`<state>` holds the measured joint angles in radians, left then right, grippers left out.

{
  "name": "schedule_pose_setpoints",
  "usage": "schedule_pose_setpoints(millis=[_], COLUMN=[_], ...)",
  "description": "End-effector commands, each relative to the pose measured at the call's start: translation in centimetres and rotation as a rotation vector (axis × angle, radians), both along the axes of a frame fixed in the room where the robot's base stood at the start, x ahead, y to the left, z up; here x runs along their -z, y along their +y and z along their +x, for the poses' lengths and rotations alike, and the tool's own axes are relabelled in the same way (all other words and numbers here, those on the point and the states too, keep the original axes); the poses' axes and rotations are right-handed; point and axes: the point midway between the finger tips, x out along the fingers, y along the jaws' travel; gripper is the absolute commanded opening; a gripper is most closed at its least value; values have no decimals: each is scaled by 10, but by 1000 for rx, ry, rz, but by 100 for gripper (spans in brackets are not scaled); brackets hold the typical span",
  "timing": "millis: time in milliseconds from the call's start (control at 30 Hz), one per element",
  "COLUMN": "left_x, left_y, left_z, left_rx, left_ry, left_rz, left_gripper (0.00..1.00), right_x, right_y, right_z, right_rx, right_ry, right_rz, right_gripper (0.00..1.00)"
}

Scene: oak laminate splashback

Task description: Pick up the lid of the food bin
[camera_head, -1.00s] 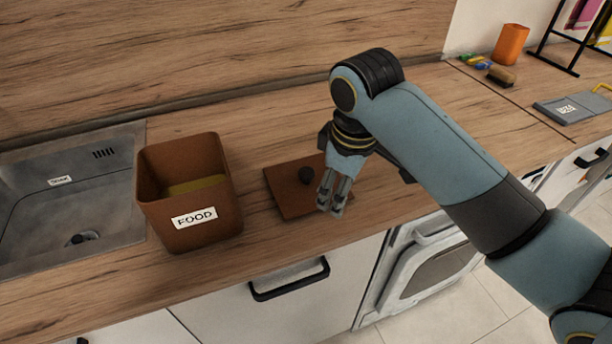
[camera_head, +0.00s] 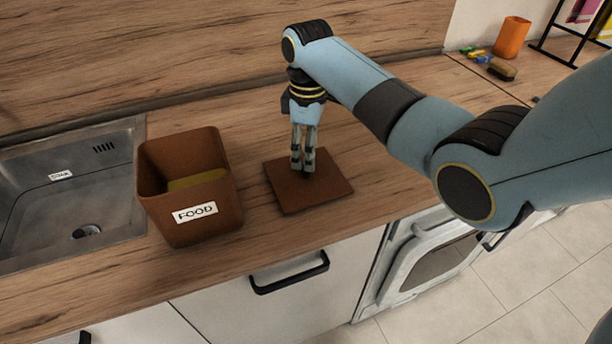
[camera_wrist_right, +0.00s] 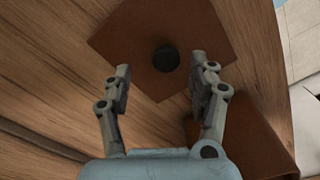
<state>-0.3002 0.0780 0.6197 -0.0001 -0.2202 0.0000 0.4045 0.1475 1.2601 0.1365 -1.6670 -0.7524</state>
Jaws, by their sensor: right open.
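The lid is a flat brown square (camera_head: 325,192) lying on the worktop to the right of the bin. Its dark round knob shows in the right wrist view (camera_wrist_right: 166,58), ahead of and between the fingertips. My right gripper (camera_head: 302,168) points down over the lid, open and empty. In the head view its fingers hide most of the knob. The brown food bin (camera_head: 190,232), labelled FOOD, stands upright and uncovered, with something yellowish inside. Part of it shows at the lower right of the right wrist view (camera_wrist_right: 245,140). My left gripper is not in view.
A metal sink (camera_head: 60,200) lies left of the bin. An orange cup (camera_head: 512,38), a brush (camera_head: 502,70) and a dark rack (camera_head: 560,45) stand at the back right. The wooden splashback (camera_head: 200,50) rises behind. Worktop around the lid is clear.

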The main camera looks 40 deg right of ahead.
Motion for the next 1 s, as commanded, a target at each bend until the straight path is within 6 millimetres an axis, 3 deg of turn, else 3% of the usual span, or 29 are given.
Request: schedule_pose_setpoints(millis=[300, 567, 1000], left_x=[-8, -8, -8], left_y=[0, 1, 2], left_z=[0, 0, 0], left_rx=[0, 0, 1], left_ry=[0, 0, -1], left_rz=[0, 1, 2], left_gripper=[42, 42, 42], right_x=[44, 49, 48], right_y=[4, 4, 4], right_z=[-7, -7, -7], right_rx=[0, 0, 0], right_ry=[2, -1, 0], right_rz=[-1, -1, 0], right_gripper=[60, 60, 5])
